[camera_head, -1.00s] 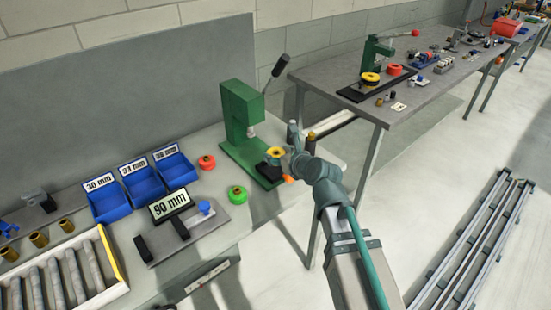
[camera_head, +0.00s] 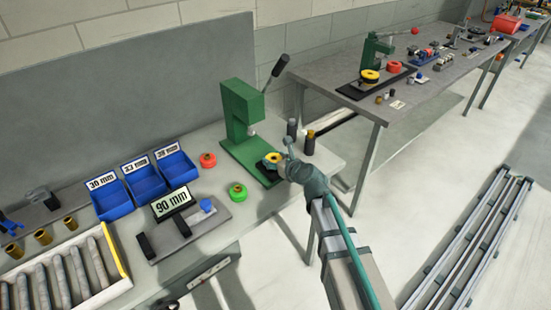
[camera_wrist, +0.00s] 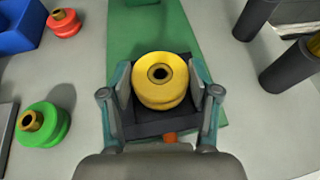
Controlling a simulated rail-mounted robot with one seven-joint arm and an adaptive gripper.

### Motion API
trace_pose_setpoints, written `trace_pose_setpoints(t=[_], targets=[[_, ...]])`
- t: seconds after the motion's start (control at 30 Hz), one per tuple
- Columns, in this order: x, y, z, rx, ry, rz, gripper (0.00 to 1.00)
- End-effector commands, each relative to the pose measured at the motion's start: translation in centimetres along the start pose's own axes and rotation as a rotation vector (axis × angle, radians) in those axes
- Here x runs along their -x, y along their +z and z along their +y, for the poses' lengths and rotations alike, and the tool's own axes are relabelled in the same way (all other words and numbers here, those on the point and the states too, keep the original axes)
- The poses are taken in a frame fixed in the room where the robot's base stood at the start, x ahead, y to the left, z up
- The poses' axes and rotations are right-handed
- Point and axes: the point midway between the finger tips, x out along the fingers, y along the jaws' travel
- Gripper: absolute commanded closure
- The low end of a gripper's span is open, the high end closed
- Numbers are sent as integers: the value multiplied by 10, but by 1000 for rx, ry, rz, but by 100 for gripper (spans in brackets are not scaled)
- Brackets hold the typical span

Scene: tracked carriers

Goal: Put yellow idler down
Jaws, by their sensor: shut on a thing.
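The yellow idler (camera_wrist: 160,80) is a round yellow wheel with a dark centre hole. In the wrist view it sits between the two fingers of my gripper (camera_wrist: 160,92), which is shut on it. A black square block (camera_wrist: 160,122) on the green press base (camera_wrist: 130,30) shows directly beneath it; I cannot tell whether they touch. In the head view the yellow idler (camera_head: 272,158) is at the front of the green press (camera_head: 240,110), with my gripper (camera_head: 279,162) reaching in from the right and partly covering the block.
A red idler (camera_head: 208,160) and a green idler (camera_head: 238,192) stand left of the press. Dark posts (camera_head: 309,143) stand to its right. Blue bins (camera_head: 145,180) and a 90 mm gauge (camera_head: 171,204) are farther left. The press lever (camera_head: 280,66) rises behind.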

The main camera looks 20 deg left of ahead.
Motion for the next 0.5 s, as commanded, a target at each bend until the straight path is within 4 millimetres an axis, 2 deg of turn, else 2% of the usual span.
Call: trace_pose_setpoints(t=[0.23,0.27,0.4,0.5], targets=[[-1,-5,1,3,4,8,99],[-1,-6,1,4,5,10,36],[-1,-6,1,3,5,8,14],[-1,-5,1,3,4,7,14]])
